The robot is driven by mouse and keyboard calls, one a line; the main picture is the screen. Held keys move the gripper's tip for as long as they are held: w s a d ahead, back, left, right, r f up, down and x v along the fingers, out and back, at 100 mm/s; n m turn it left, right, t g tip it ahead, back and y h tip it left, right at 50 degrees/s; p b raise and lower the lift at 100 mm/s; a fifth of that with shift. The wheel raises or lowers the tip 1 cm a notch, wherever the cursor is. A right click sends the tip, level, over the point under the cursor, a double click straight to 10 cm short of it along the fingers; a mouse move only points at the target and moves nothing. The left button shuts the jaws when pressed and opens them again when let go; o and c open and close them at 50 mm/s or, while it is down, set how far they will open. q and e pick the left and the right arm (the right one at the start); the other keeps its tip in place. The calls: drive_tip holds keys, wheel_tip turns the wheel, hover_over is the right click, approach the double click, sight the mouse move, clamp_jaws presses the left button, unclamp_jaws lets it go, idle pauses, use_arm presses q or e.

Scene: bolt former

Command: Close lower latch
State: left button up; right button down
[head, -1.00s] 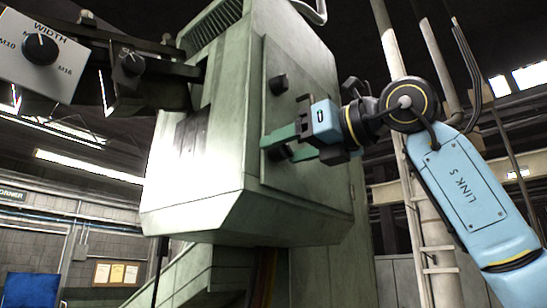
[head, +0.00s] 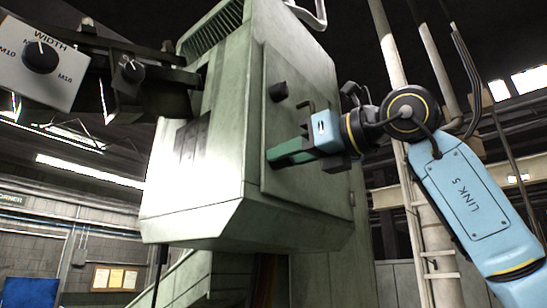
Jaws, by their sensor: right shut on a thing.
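The green machine cabinet has a side door (head: 310,150) that looks shut. A dark upper latch (head: 278,91) sits on the door near its left edge. My right gripper (head: 271,158) reaches in from the right, below the upper latch, with its green fingers together against the door's left edge. It is shut on the lower latch, which the fingers hide. My left gripper is not in view.
A control panel with a width dial (head: 40,57) is at the upper left, on a dark arm joined to the cabinet. A pale ladder (head: 425,225) and pipes stand behind my right arm. A notice board (head: 115,277) hangs on the far wall.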

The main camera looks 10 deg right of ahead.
drive_tip(key=n+p, duration=0.3)
drive_tip(key=n, duration=0.3)
drive_tip(key=shift+n, duration=0.4)
drive_tip(key=c, duration=0.8)
unclamp_jaws()
drive_tip(key=shift+c, duration=0.2)
drive_tip(key=b+v, duration=0.2)
drive_tip(key=v, duration=0.6)
